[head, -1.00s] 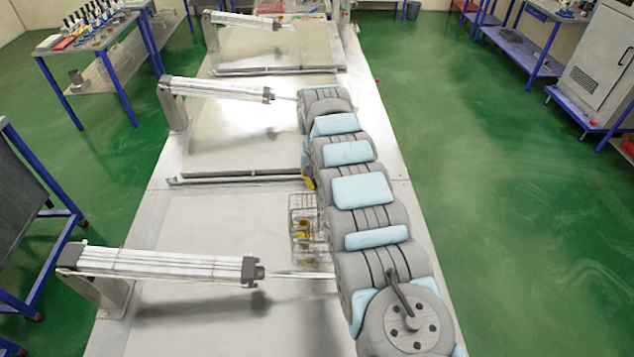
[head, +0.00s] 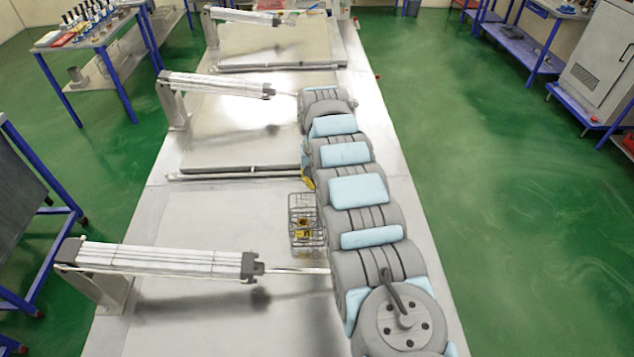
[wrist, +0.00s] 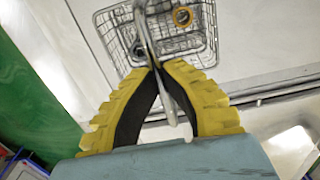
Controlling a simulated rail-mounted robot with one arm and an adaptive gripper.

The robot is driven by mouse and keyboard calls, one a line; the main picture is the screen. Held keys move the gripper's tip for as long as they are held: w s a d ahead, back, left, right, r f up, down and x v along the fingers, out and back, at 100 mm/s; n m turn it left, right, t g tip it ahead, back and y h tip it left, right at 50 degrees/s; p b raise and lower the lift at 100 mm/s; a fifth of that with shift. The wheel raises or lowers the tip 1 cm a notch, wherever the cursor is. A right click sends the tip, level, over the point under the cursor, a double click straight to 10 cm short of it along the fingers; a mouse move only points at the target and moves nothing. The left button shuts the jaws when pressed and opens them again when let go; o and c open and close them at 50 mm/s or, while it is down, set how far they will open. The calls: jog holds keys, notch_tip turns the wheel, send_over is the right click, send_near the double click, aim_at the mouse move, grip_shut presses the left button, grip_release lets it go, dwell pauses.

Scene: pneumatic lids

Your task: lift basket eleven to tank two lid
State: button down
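The wire basket (head: 293,232) is beside my arm in the head view, over the near flat metal surface. It holds dark and yellow-orange ring-like parts. In the wrist view the basket (wrist: 104,38) is just beyond my fingertips, with its handle running up between them. My gripper (wrist: 157,68) has yellow fingers with black pads, and its tips are closed on the handle. In the head view my arm hides most of the gripper. I cannot tell which lid is tank two's; a middle metal lid (head: 240,148) and a far lid (head: 275,45) show, both flat.
Pneumatic cylinders reach across the near (head: 165,260), middle (head: 215,85) and far (head: 240,17) parts of the line, their rods pointing toward my arm. A raised lid edge (head: 235,174) lies beyond the basket. A blue-legged table (head: 95,45) stands at the far left.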

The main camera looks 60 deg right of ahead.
jog(key=shift+f+b, duration=0.4)
jog(key=shift+f, duration=0.15)
dwell(0.4)
jog(key=c, duration=1.2)
grip_release()
jog(key=shift+o, duration=0.2)
notch_tip(320, 180, up, 11)
jog(key=shift+w+d+r, duration=0.1)
jog(key=shift+w+r, duration=0.05)
jog(key=shift+r, duration=0.35)
